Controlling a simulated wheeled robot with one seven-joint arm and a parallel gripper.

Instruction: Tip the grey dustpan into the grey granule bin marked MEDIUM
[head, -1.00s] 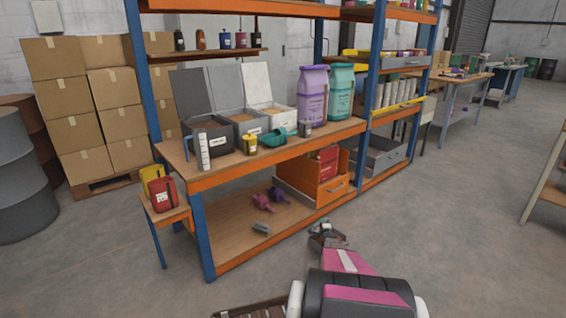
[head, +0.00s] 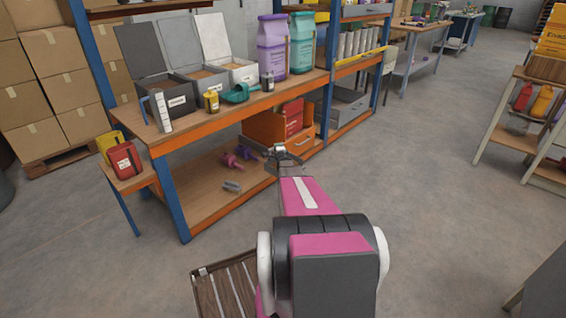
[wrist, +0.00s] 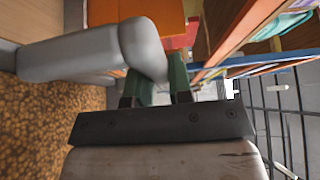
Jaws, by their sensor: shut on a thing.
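My gripper (head: 284,154) is in front of the rack, beside the orange drawer unit. In the wrist view my gripper (wrist: 160,88) has green fingers shut on a smooth, rounded grey piece, which looks like the grey dustpan's handle (wrist: 90,50). A brown granular surface fills the lower left there; I cannot tell whether it lies in the pan. The grey granule bin (head: 219,87) stands open on the bench between a black and a white bin, with tan granules inside. Its label is unreadable.
The black bin (head: 168,112), white bin (head: 243,75), yellow jar (head: 211,101) and teal scoop (head: 237,94) crowd the bench. Purple items (head: 232,160) and a small grey piece (head: 232,186) lie on the lower shelf. The floor to the right is open.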

